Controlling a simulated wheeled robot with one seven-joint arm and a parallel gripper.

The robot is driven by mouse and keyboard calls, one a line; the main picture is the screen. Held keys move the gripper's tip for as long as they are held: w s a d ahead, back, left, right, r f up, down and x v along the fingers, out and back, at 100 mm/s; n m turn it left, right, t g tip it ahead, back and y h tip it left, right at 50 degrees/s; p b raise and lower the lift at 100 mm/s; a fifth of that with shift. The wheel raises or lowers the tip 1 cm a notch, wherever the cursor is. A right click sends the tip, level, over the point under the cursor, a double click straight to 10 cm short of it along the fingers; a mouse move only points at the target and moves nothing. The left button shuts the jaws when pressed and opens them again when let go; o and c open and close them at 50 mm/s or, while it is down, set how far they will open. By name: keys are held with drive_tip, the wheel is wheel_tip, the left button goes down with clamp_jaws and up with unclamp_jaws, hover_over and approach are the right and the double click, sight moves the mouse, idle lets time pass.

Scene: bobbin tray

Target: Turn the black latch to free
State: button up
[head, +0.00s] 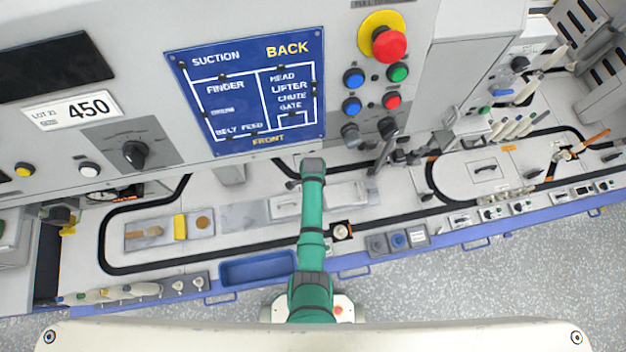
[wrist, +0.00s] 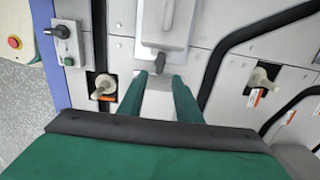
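A small dark latch (wrist: 160,61) sits at the lower edge of a light grey cover plate (wrist: 150,38) in the wrist view. I cannot make out the latch in the head view, nor tell whether it is turned to free. My gripper (wrist: 159,78) has two green fingers, apart and empty, one on each side just below the latch. The fingertips do not clearly touch it. In the head view my green arm reaches over the bench, and the gripper itself is hidden.
Pale knobs on stems stand left (wrist: 104,87) and right (wrist: 260,80) of the fingers. A box with a black knob (wrist: 60,31) is at the left. A black curved track (wrist: 222,50) runs at the right. A control panel with a blue sign (head: 250,90) rises behind the bench.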

wheel_tip(320, 180, down, 9)
drive_tip(key=shift+f, duration=0.2)
idle(0.3)
clamp_jaws()
